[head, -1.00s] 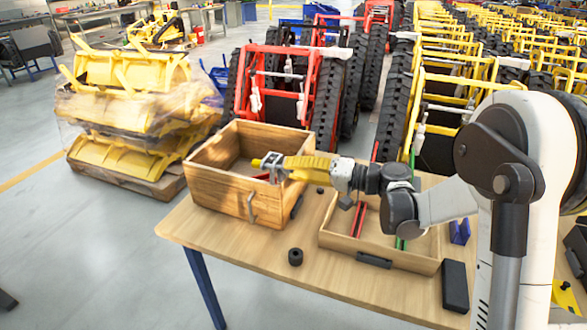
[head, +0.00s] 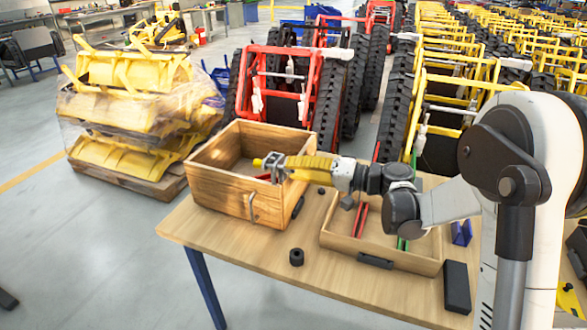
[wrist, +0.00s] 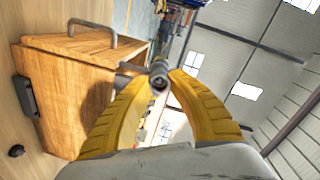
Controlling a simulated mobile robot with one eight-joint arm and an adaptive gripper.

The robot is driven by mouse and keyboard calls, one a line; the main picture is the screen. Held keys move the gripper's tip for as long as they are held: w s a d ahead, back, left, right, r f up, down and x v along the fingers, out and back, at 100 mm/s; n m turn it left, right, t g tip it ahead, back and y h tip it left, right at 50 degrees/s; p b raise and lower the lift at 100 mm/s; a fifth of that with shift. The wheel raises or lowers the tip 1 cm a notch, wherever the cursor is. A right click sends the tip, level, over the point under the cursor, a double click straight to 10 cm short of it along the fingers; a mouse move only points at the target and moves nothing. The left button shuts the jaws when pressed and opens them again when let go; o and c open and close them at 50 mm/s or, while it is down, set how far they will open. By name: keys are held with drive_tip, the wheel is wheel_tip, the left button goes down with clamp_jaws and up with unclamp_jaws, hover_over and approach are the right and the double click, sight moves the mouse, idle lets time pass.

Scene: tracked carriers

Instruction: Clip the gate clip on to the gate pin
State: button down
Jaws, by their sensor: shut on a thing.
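My gripper (head: 276,167), with ribbed yellow fingers, reaches left over the right side of the wooden crate. In the wrist view its fingers (wrist: 160,88) are closed around a small grey metal fitting with a round, hollow end, which I take to be the gate clip (wrist: 159,70). In the head view the grey clip (head: 273,160) shows at the fingertips, with a small yellow tip just left of it. It is held above the crate's rim level. I cannot make out the gate pin for certain in either view.
The wooden crate (head: 222,188) with a metal handle (head: 253,207) stands on the table (head: 250,262). A shallow tray (head: 335,238) holds red and green strips. A black cylinder (head: 297,257) and black block (head: 456,287) lie nearby.

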drive_tip(key=shift+w+a, duration=0.1)
drive_tip(key=shift+a, duration=0.15)
drive_tip(key=c, duration=1.2)
unclamp_jaws()
drive_tip(key=v, duration=1.2)
drive_tip(key=s+a+m+h, duration=0.1)
drive_tip(key=s+m+h, duration=0.1)
drive_tip(key=s+h, duration=0.65)
drive_tip(key=s+d+f+h, duration=0.1)
drive_tip(key=s+d+h, duration=0.1)
drive_tip(key=s, duration=0.3)
drive_tip(key=s+d+f+t+h, duration=0.1)
drive_tip(key=s+d+h, duration=0.2)
drive_tip(key=s+d, duration=0.2)
drive_tip(key=s+d+f+h, duration=0.1)
drive_tip(key=s+d+h, duration=0.1)
drive_tip(key=s, duration=0.3)
drive_tip(key=shift+s+d+f+n, duration=0.15)
drive_tip(key=shift+s+d+n, duration=0.05)
drive_tip(key=shift+d, duration=0.2)
drive_tip(key=shift+s+d+f+n, duration=0.1)
drive_tip(key=shift+s+d+n, duration=0.1)
drive_tip(key=shift+d, duration=0.2)
